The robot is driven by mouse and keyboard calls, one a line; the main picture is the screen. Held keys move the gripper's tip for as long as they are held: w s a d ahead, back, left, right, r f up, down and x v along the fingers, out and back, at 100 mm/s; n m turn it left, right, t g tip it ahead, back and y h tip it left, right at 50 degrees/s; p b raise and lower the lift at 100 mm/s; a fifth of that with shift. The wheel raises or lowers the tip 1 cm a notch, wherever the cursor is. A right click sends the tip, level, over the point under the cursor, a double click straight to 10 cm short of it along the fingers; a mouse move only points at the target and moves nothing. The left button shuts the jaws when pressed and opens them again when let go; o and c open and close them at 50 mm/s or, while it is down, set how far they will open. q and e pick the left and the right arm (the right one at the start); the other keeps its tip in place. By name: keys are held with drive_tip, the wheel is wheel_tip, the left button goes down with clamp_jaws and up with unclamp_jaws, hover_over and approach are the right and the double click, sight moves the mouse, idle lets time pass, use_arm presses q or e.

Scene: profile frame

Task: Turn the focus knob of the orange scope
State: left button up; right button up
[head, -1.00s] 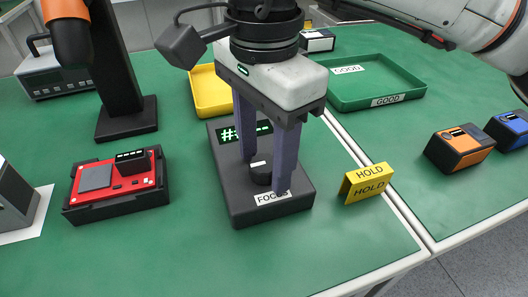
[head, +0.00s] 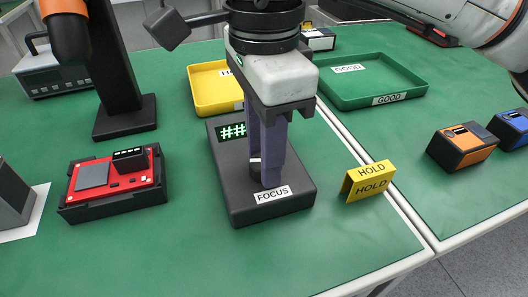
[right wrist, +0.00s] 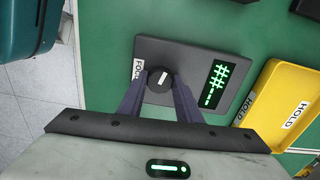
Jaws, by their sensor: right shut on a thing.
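The orange scope (head: 64,35) shows at the top left as an orange barrel on a black post and base; its top is cut off. A dark grey focus box (head: 233,205) with a FOCUS label stands on the table. My right gripper (head: 263,168) points down at the box, its purple fingers shut on the black focus knob (right wrist: 160,82). The fingers hide most of the knob in the head view. In the right wrist view its white mark points up and slightly right. The box's green display (right wrist: 217,83) shows two hash signs and smaller marks. My left gripper is out of view.
A yellow HOLD sign (head: 368,181) stands right of the box. A yellow tray (head: 205,105) and a green GOOD tray (head: 345,101) lie behind. A red circuit board (head: 120,180) in a black holder is at left. The green mat in front is clear.

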drive_tip(key=m+b, duration=0.1)
drive_tip(key=m, duration=0.4)
drive_tip(key=shift+m, duration=0.3)
drive_tip(key=m+b, duration=0.1)
drive_tip(key=m, duration=0.4)
idle(0.4)
drive_tip(key=o, duration=1)
drive_tip(key=shift+o, duration=0.2)
wheel_tip(320, 180, up, 10)
drive_tip(key=p, duration=0.1)
drive_tip(key=shift+r+p, duration=0.2)
drive_tip(key=shift+p, duration=0.1)
drive_tip(key=shift+s, duration=0.1)
